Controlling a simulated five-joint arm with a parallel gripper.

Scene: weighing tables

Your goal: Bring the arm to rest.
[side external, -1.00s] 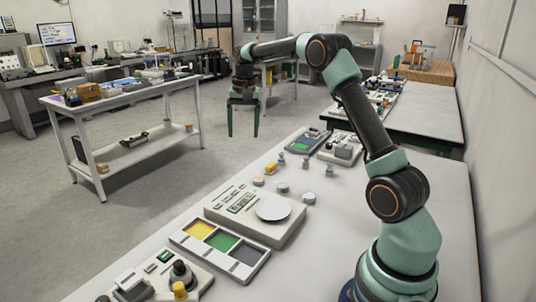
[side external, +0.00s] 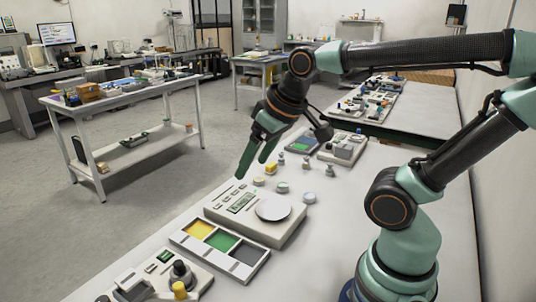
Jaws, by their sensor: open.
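My gripper (side external: 254,168) is open and empty. Its two green fingers point down and to the left, in the picture above the back left part of the weighing scale (side external: 224,219). The scale has a round silver pan (side external: 273,208) with nothing on it. The arm is folded back, with its elbow high at the right edge of the picture and its forearm running level to the left. I cannot tell exactly how high the fingertips are over the table (side external: 350,225).
A tray with yellow, green and grey compartments (side external: 219,243) lies in front of the scale. A device with a black knob (side external: 181,273) is at the front left. The table's right side is clear around my base.

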